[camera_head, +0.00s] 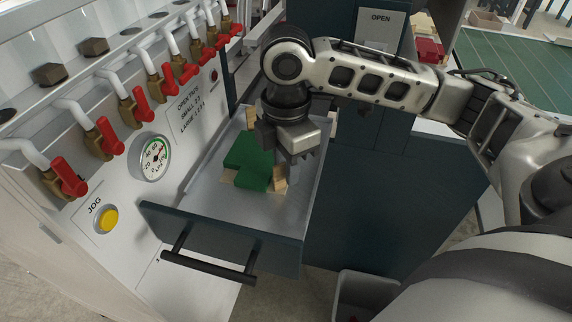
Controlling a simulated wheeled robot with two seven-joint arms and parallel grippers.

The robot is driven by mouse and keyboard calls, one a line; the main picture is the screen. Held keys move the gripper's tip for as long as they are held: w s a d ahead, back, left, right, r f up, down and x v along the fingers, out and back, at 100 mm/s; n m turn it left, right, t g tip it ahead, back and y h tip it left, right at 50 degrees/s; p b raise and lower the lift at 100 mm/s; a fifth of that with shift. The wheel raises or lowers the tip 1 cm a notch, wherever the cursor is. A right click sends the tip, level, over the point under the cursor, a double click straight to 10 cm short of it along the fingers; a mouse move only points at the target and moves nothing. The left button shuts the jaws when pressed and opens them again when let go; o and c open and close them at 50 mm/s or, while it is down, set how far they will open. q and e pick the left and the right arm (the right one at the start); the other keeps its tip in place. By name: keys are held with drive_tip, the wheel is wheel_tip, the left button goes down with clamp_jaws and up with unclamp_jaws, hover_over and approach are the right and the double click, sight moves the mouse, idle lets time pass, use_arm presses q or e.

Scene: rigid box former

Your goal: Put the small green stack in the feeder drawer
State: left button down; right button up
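The feeder drawer (292,213) is pulled out, with a dark blue front and a grey metal inside. The small green stack (247,158) is inside the drawer area, flat and cross-shaped from above, with tan pieces at its edges. My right gripper (290,160) points down into the drawer at the right edge of the stack. Its fingertips are partly hidden by its own body, so I cannot tell whether they touch or grip the stack. I cannot tell whether the stack rests fully on the drawer floor. My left gripper is out of view.
A row of red-handled taps (142,104) runs along the machine at left, above a gauge (155,157) and a yellow jog button (107,220). Red and tan stacks (428,48) lie at the back right. A grey bin (362,292) stands below the drawer's right side.

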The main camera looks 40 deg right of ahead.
wheel_tip(320, 180, up, 11)
drive_tip(key=p, duration=0.1)
drive_tip(key=shift+r+p, duration=0.2)
drive_tip(key=shift+p, duration=0.2)
